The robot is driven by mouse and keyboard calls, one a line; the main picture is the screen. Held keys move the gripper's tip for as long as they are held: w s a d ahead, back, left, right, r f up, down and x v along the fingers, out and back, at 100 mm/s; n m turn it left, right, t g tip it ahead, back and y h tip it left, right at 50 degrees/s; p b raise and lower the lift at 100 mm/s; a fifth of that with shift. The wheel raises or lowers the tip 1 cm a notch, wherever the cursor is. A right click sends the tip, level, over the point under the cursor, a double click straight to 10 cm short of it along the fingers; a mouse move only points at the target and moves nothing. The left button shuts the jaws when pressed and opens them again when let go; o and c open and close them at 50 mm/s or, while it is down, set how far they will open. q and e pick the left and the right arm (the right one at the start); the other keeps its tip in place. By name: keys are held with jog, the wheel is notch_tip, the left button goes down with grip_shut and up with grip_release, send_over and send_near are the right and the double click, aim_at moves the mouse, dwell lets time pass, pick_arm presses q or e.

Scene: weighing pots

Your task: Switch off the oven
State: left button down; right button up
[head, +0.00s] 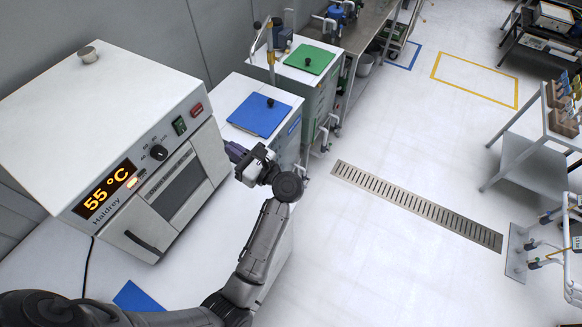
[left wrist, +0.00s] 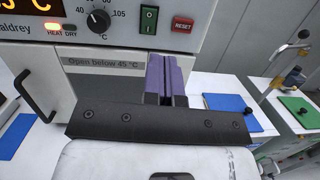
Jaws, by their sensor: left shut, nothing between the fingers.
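The white oven (head: 110,90) stands on a bench at the left of the head view. Its display (head: 104,190) glows "55 °C", and the HEAT lamp (left wrist: 54,26) is lit orange. The black dial (head: 158,152), green rocker switch (head: 179,125) and red RESET button (head: 197,109) sit on its front panel. The green switch (left wrist: 149,19) also shows in the left wrist view, above my fingers. My left gripper (head: 232,150) is shut and empty in front of the oven, its purple fingers (left wrist: 166,78) pointing towards the panel, below the switch and button. My right gripper is out of view.
The oven door (head: 180,185) has a dark handle (head: 143,243) and looks closed. The white floor at the right is open around a drain grate (head: 415,205).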

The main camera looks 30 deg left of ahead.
pick_arm(q)
jog(key=w+d+r+m+t+h+p, duration=0.1)
jog(key=d+r+m+t+p, duration=0.15)
jog(key=r+m+t, duration=0.45)
jog(key=w+d+r+m+t+h+p, duration=0.1)
jog(key=d+r+m+t+p, duration=0.15)
jog(key=m+t, duration=0.9)
jog(key=s+d+f+m+h+p, duration=0.1)
jog(key=d+m+h, duration=0.4)
jog(key=m+h, duration=0.5)
jog(key=d+f+m+t+h+p, duration=0.1)
jog(key=d+f+m+h+p, duration=0.1)
jog(key=d+m+h, duration=0.4)
jog(key=shift+s+d+m+h+p, duration=0.15)
jog(key=shift+s+m+h+p, duration=0.3)
jog(key=shift+m+h, duration=3.05)
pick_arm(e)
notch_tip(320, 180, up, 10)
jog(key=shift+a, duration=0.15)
pick_arm(q)
jog(key=shift+w+m+y, duration=0.1)
jog(key=shift+m+y, duration=0.85)
jog(key=shift+y, duration=0.05)
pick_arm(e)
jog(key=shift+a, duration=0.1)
